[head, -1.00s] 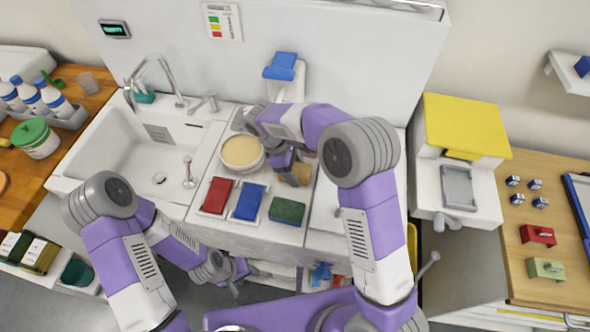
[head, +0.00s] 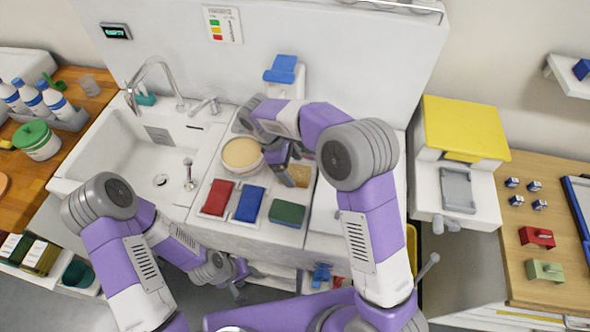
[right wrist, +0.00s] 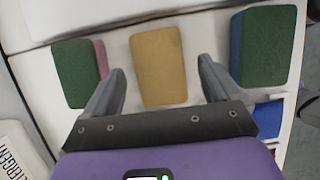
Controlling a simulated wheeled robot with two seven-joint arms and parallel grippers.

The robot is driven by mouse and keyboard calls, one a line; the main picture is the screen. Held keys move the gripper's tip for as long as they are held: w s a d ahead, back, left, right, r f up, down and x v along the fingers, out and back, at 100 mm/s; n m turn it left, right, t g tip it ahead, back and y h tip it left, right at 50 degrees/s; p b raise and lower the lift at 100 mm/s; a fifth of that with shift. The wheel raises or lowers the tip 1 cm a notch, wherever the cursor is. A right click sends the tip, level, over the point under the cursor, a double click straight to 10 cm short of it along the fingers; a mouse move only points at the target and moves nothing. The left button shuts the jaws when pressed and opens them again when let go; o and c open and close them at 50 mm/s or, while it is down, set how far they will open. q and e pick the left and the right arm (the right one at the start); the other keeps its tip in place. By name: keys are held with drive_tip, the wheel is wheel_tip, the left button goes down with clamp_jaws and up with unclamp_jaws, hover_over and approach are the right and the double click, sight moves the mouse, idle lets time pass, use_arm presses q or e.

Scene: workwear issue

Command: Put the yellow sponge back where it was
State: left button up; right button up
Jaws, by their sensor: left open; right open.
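The yellow sponge (right wrist: 159,65), a tan-yellow block, lies flat on a white surface in the middle of the right wrist view. In the head view it shows partly (head: 300,174) behind my right gripper. My right gripper (head: 289,180) is open, with its fingers on either side of the sponge in the right wrist view. Whether the fingers touch it or are level with it, I cannot tell. My left gripper (head: 238,282) is open and empty, low in front of the counter, away from the sponge.
Red (head: 217,197), blue (head: 249,203) and green (head: 287,212) blocks lie in a row in front. A round tub (head: 242,154) stands left of my right gripper. The sink (head: 130,150) is further left. Two green-topped blocks (right wrist: 77,73) (right wrist: 264,46) flank the sponge in the wrist view.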

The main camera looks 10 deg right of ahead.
drive_tip(key=p+v, duration=0.1)
drive_tip(key=v, duration=0.8)
drive_tip(key=shift+r+p, duration=0.15)
drive_tip(key=shift+p, duration=0.25)
drive_tip(key=shift+a, duration=0.1)
